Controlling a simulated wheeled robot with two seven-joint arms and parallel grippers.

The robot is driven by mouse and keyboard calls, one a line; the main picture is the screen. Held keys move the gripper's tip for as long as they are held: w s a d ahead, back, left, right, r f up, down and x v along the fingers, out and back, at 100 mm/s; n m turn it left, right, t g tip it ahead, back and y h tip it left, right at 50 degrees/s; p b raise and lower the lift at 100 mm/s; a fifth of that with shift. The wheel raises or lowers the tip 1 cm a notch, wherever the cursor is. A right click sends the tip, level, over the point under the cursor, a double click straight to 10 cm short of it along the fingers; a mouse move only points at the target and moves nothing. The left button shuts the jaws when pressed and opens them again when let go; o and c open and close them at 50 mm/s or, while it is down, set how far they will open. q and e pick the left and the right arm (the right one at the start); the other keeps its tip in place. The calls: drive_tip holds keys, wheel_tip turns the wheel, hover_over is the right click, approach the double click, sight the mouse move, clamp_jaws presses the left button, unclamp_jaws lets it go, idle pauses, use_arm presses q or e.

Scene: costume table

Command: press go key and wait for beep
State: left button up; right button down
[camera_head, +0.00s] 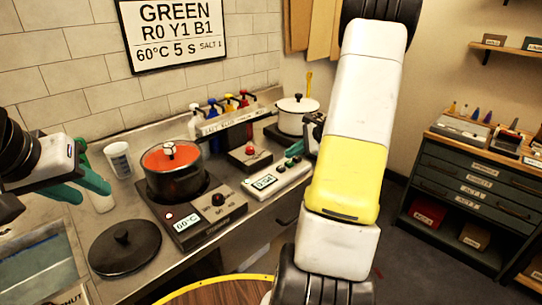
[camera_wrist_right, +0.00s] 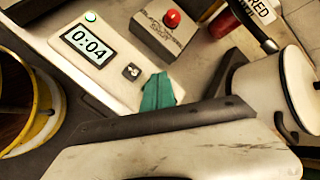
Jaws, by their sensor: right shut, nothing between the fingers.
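The timer box (camera_head: 277,178) is a pale unit on the counter, with a lit display. In the right wrist view its display (camera_wrist_right: 88,45) reads 0:04, with a green light (camera_wrist_right: 90,16) at its corner and a small dark key (camera_wrist_right: 131,71) beside the display. My right gripper (camera_wrist_right: 158,92) is shut and empty, its teal fingertips over the end of the timer box. They hide that part, and I cannot tell whether they touch a key. My left gripper (camera_head: 82,188) is open and empty at the far left, apart from the timer.
A pot with red contents (camera_head: 172,178) sits on a hotplate (camera_head: 190,225). A black lid (camera_head: 125,247) lies in front. A box with a red button (camera_head: 249,154) and a white pot (camera_head: 297,115) stand behind the timer. A cup (camera_head: 118,158) stands at left.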

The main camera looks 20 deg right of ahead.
sight(292, 163)
drive_tip(key=shift+r, duration=0.15)
drive_tip(key=shift+r, duration=2.4)
drive_tip(key=s+a+r+n+g, duration=0.1)
drive_tip(key=s+a+r+n, duration=0.35)
drive_tip(key=a, duration=0.25)
drive_tip(key=s+a+r+n+g, duration=0.1)
drive_tip(key=s+a+r+n, duration=0.3)
drive_tip(key=a, duration=0.4)
drive_tip(key=s+a+r+n+h, duration=0.1)
drive_tip(key=s+a+r+n, duration=0.1)
drive_tip(key=s+n, duration=0.4)
drive_tip(key=s+a+r+n+h, duration=0.2)
drive_tip(key=s+a+n, duration=0.3)
drive_tip(key=s, duration=0.5)
drive_tip(key=shift+s+a+r+n+t, duration=0.15)
drive_tip(key=shift+r+n+t, duration=0.2)
drive_tip(key=shift+n, duration=0.3)
